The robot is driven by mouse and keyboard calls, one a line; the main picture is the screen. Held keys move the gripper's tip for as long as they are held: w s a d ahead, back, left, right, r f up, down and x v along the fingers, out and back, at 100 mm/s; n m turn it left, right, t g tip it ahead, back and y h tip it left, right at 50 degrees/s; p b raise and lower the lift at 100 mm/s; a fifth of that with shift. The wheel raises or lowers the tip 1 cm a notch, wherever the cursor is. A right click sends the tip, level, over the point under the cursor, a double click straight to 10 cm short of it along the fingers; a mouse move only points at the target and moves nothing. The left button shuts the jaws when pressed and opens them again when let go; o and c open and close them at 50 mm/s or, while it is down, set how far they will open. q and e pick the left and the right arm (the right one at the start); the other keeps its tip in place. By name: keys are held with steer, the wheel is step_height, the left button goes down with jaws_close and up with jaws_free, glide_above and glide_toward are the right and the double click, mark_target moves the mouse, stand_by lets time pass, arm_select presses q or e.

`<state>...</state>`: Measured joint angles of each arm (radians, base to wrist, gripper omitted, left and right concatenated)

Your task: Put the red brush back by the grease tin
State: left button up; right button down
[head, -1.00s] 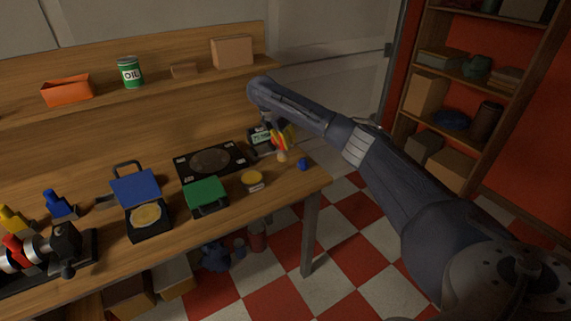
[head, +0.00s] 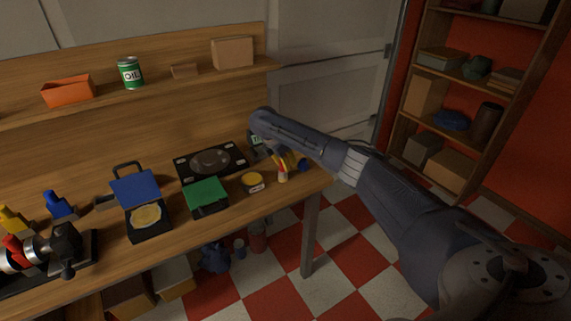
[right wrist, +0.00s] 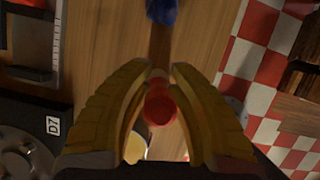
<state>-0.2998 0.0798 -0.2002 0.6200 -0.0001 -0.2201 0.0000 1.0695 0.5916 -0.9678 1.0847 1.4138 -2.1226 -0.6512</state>
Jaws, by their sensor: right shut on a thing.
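The red brush (head: 282,168) is in my right gripper (head: 291,160), near the right end of the bench. It points downward in the head view, with a pale lower end. I cannot tell whether it touches the bench top. In the right wrist view, the yellow fingers of my right gripper (right wrist: 160,76) are shut on the brush (right wrist: 160,106), seen end-on as a red round. The grease tin (head: 252,181), short with a yellow top, stands just left of the brush, apart from it. A yellow edge of it shows beside a finger (right wrist: 136,146). My left gripper is not in view.
A small blue thing (head: 304,166) stands right of the brush, close to my fingers. A green-lidded box (head: 206,194) is left of the tin. A black panel with a round plate (head: 211,162) lies behind. The bench's right edge is close by.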

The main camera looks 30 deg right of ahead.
steer(key=shift+f, duration=0.1)
steer(key=c, duration=1.3)
jaws_free()
steer(key=shift+o, duration=0.2)
steer(key=v, duration=1.2)
